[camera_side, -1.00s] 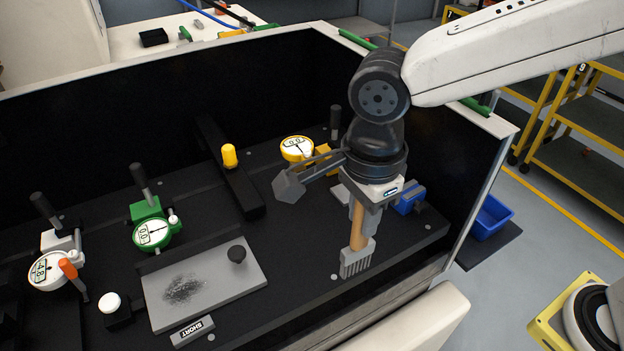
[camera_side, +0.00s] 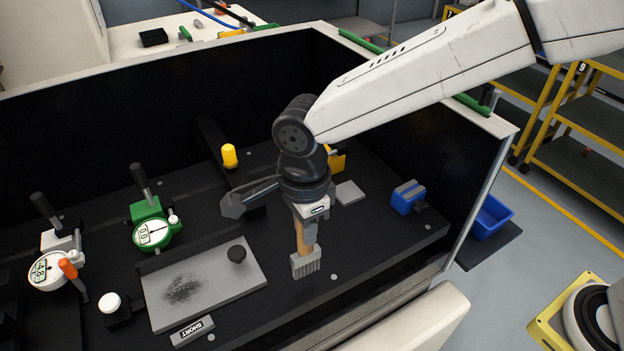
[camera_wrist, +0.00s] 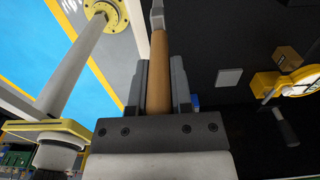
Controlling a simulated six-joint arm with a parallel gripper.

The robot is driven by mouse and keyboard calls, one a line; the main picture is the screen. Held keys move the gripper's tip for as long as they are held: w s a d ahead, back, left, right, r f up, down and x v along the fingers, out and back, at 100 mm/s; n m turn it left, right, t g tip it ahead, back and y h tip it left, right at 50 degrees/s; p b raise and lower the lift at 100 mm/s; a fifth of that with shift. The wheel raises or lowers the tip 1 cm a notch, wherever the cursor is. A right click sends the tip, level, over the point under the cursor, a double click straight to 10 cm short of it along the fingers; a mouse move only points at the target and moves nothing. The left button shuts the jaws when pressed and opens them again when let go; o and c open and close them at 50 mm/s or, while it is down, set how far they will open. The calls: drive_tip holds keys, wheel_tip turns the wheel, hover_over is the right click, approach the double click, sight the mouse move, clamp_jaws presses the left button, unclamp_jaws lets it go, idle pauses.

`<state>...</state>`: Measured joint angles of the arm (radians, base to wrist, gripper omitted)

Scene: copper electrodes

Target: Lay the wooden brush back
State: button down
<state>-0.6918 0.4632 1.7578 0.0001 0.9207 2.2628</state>
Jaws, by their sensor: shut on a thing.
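The wooden brush (camera_side: 305,256) hangs upright from my gripper (camera_side: 307,222) in the side view, its grey bristle head pointing down. The head is just right of the grey plate (camera_side: 222,306), over the dark bench; I cannot tell whether it touches the surface. In the wrist view, my gripper (camera_wrist: 160,90) is shut on the tan handle of the brush (camera_wrist: 159,75). The upper part of the handle is hidden by the jaws in the side view.
Green (camera_side: 153,233) and white (camera_side: 47,271) dial gauges stand to the left. A blue block (camera_side: 408,199) and a light square pad (camera_side: 349,193) lie to the right. Dark walls (camera_side: 130,110) close the back.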

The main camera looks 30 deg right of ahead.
sight(302, 241)
drive_tip(key=shift+w+a+f, duration=0.15)
drive_tip(key=shift+w+f, duration=0.15)
drive_tip(key=shift+f, duration=1.75)
drive_tip(key=c, duration=0.5)
unclamp_jaws()
drive_tip(key=shift+c, duration=0.2)
drive_tip(key=shift+r, duration=0.1)
wheel_tip(302, 241, up, 12)
drive_tip(key=shift+r, duration=0.15)
